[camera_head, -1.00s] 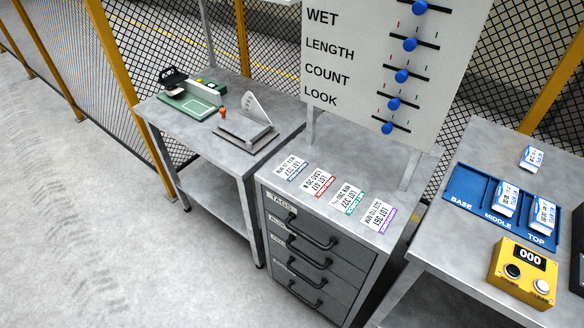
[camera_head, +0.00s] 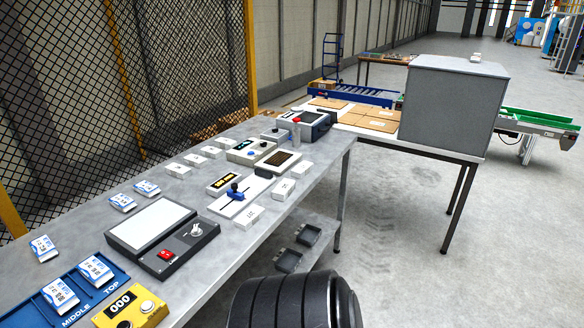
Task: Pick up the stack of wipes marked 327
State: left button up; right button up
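Several white-and-blue packs of wipes are in view. Two lie in the blue tray (camera_head: 112,289), one in the middle slot (camera_head: 62,295) and one in the top slot (camera_head: 95,270). One pack (camera_head: 43,248) lies on the bench behind the tray. Two more packs, a nearer one (camera_head: 121,202) and a farther one (camera_head: 146,188), lie by the fence side of the bench. Their printed numbers are too small to read, so I cannot tell which is marked 327. Neither gripper is in view.
A grey device with a white plate (camera_head: 150,223) and a yellow counter box (camera_head: 130,309) stand on the bench. Small white blocks, such as one (camera_head: 248,216), and devices fill its far part. A large grey box (camera_head: 452,105) stands on a farther table. The right floor is clear.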

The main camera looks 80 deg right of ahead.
aim_at(249, 217)
jog(key=l+z, duration=0.1)
jog(key=z, duration=0.35)
jog(key=l+z, duration=0.1)
jog(key=z, duration=0.3)
jog(key=l+z, duration=0.1)
jog(key=z, duration=0.35)
jog(key=l+z, duration=0.1)
jog(key=z, duration=0.75)
jog(key=i+l+z, duration=0.15)
jog(key=i+l, duration=0.35)
jog(key=l, duration=0.15)
